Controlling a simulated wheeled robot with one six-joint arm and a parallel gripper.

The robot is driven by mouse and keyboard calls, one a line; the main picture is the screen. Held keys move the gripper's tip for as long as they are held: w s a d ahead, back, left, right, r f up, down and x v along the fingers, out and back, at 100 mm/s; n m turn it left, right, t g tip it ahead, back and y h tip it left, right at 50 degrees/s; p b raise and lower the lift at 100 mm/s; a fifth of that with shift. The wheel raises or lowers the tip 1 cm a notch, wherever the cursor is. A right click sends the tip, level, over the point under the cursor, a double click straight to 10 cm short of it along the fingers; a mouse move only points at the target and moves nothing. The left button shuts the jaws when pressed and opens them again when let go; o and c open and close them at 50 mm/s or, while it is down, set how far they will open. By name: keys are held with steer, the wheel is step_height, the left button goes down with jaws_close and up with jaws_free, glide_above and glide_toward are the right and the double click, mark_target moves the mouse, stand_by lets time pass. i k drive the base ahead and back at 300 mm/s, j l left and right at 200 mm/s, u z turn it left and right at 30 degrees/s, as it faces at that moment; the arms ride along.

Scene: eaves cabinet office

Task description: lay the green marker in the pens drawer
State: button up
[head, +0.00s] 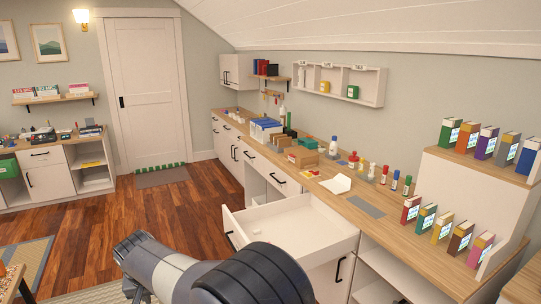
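Several slim upright marker-like things stand in a row on the wooden counter, right of its middle. The rightmost one looks green, and I take it for the green marker (407,186); it is small, so details are unclear. An open drawer (335,247) with white walls juts out from the cabinet below the counter.
A grey mat (366,207) and a white paper (336,184) lie on the counter above the drawer. Cardboard boxes (301,157) and bottles stand farther back. Colourful boxes (443,225) line the right end. The wood floor (150,220) left of the drawer is clear.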

mark_target(287, 238)
steer(key=i+l, duration=0.15)
steer(key=i, duration=0.5)
steer(key=i+l, duration=0.15)
steer(key=i, duration=0.5)
steer(key=i+l+z, duration=0.1)
steer(key=i, duration=0.6)
steer(key=i+z, duration=0.1)
steer(key=z, duration=0.35)
steer(key=i+z, duration=0.1)
steer(key=z, duration=0.3)
steer(key=i+z, duration=0.1)
steer(key=z, duration=1.6)
